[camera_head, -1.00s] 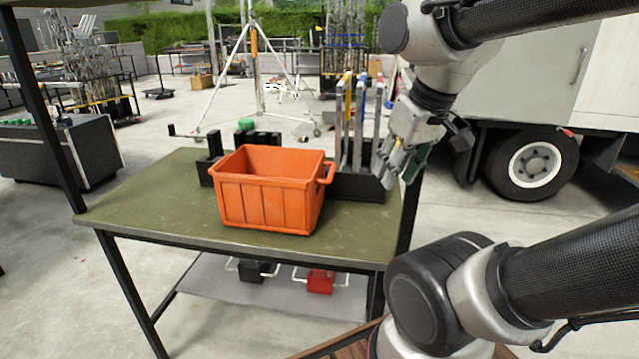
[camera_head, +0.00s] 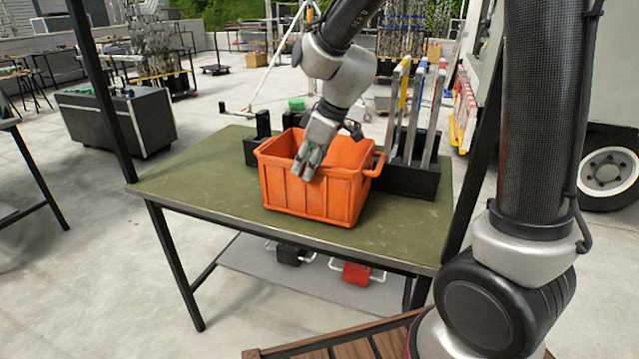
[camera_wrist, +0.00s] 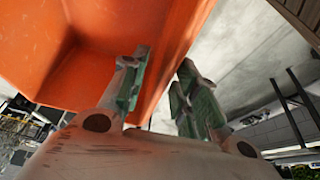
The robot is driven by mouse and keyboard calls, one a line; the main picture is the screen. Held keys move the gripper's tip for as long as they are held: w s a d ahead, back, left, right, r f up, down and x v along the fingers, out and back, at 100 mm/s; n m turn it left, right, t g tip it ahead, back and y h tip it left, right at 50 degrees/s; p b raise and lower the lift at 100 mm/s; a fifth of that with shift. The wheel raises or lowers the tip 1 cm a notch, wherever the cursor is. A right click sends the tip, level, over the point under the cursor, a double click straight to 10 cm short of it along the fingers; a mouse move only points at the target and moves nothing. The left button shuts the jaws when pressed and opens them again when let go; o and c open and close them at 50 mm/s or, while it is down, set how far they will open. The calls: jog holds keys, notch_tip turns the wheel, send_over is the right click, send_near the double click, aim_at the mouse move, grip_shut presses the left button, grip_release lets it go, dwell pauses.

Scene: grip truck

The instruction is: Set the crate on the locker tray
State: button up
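The orange crate (camera_head: 335,197) stands upright on the green-topped table (camera_head: 200,190), with a loop handle on its right end. My gripper (camera_head: 306,174) points down at the crate's front wall, near the middle of the rim. In the wrist view the two fingers (camera_wrist: 163,85) are spread apart. One finger lies in front of the crate's orange surface (camera_wrist: 50,45) and the other shows against the grey floor. The fingers look open around the wall's edge, but contact cannot be told. I cannot make out a locker tray for certain in these views.
A black rack (camera_head: 410,178) with upright tools stands right of the crate, close to its handle. A small black holder (camera_head: 262,138) stands behind it. A lower shelf (camera_head: 265,265) carries a red box (camera_head: 356,273). The table's left part is clear.

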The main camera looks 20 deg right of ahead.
jog(key=x, duration=0.5)
jog(key=shift+w+a+f, duration=0.1)
jog(key=shift+a+f, duration=0.1)
jog(key=shift+f, duration=0.1)
jog(key=shift+c, duration=0.4)
grip_shut()
